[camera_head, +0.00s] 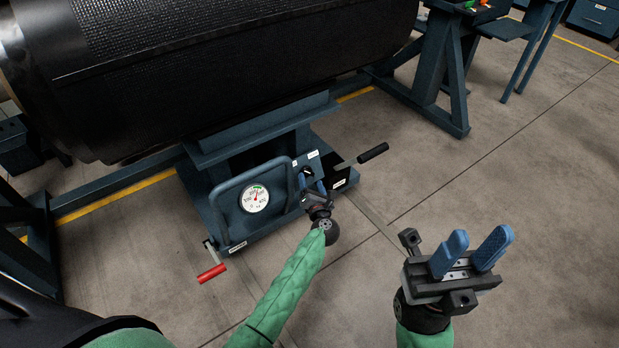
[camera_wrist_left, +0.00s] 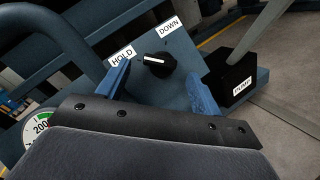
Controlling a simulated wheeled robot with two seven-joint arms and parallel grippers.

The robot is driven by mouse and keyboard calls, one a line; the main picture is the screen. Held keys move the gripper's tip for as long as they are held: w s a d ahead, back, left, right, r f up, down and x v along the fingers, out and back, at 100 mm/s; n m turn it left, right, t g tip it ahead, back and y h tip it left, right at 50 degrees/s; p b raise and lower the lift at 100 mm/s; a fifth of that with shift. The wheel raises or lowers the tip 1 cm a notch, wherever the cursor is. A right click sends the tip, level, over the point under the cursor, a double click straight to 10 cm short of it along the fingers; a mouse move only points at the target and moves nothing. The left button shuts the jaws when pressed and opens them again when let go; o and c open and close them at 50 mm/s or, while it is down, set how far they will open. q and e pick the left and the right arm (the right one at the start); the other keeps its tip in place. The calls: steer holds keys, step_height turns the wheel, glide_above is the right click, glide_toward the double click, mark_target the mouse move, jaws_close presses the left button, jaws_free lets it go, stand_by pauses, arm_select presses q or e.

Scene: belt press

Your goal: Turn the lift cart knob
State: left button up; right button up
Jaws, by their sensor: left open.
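The lift cart (camera_head: 222,205) is a blue steel frame under the big black roll. Its knob (camera_wrist_left: 157,66) is black with a white pointer line, on a blue panel with HOLD (camera_wrist_left: 122,55) and DOWN (camera_wrist_left: 168,27) labels. In the head view the knob (camera_head: 306,172) shows small, just beyond my left gripper (camera_head: 312,184). My left gripper is open; in the left wrist view its blue fingers (camera_wrist_left: 160,86) stand either side of the knob, with no clear contact. My right gripper (camera_head: 469,251) is open and empty, over bare floor.
A round gauge (camera_head: 255,198) sits left of the knob panel inside a tubular handle. A black-gripped lever (camera_head: 372,153) sticks out right, by a PUMP label (camera_wrist_left: 242,87). A red handle (camera_head: 211,273) is low left. The black roll (camera_head: 230,60) overhangs the cart.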

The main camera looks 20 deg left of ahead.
mark_target(309, 174)
arm_select(q)
steer(key=shift+x, duration=1.9)
steer(key=c, duration=1)
